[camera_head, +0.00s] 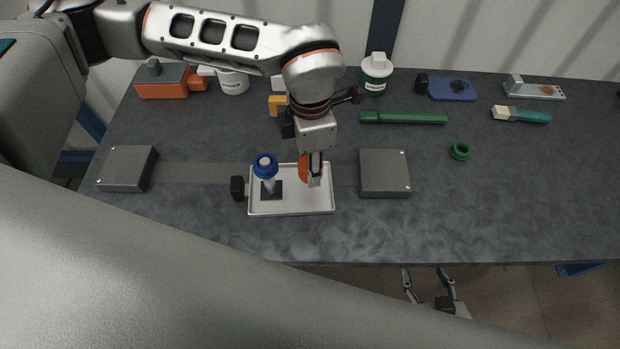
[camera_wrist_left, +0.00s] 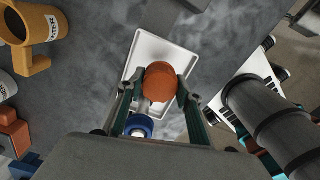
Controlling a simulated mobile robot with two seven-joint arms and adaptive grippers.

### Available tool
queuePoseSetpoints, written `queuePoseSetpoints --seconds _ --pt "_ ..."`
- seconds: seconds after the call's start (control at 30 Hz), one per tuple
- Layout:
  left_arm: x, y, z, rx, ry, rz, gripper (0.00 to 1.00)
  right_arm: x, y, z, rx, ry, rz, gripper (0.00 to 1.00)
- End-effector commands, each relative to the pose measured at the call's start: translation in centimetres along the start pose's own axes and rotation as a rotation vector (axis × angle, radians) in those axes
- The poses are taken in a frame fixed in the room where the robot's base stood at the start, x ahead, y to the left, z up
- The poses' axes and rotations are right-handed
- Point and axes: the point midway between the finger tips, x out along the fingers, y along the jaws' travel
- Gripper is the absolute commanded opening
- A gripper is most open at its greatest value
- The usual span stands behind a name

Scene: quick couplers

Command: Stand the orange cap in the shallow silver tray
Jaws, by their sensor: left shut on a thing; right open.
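The orange cap (camera_head: 303,168) is held by my left gripper (camera_head: 315,184) over the right part of the shallow silver tray (camera_head: 292,212). In the left wrist view the cap (camera_wrist_left: 160,80) sits between the two fingers of my left gripper (camera_wrist_left: 159,92), with the tray (camera_wrist_left: 146,45) beneath it. The fingers hide part of the cap in the head view, and I cannot tell whether its underside touches the tray floor. My right gripper (camera_head: 431,284) is open and empty, below the table's front edge.
A blue-collared silver fitting (camera_head: 264,165) stands in the tray's left part, close to the cap. Grey blocks flank the tray, left (camera_head: 127,168) and right (camera_head: 384,172). A green ring (camera_head: 460,151) lies farther right. The front right of the table is clear.

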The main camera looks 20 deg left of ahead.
Motion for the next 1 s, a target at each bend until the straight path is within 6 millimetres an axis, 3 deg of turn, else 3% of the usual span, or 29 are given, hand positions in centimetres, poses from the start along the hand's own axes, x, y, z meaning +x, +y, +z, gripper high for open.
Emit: queuePoseSetpoints --seconds 0.1,0.33,0.57,0.97,1.0 --pt "1.6 0.0 0.0 -0.001 0.0 -0.001 0.17 0.1 0.1 0.0 -0.001 0.001 0.002 0.51" --pt "3.0 -0.1 0.0 0.0 0.001 -0.002 0.17 0.1 0.2 0.0 -0.002 0.002 0.003 0.51" --pt "6.2 -0.1 0.0 0.0 0.001 -0.002 0.17 0.2 0.2 0.2 -0.004 0.001 0.004 0.51" --pt "6.7 0.0 0.0 0.0 0.0 0.0 0.17 0.3 0.3 0.1 -0.005 0.003 0.005 0.51" --pt "6.6 0.0 0.0 0.0 -0.001 0.0 0.42 0.3 0.3 0.1 -0.006 0.004 0.006 0.51"
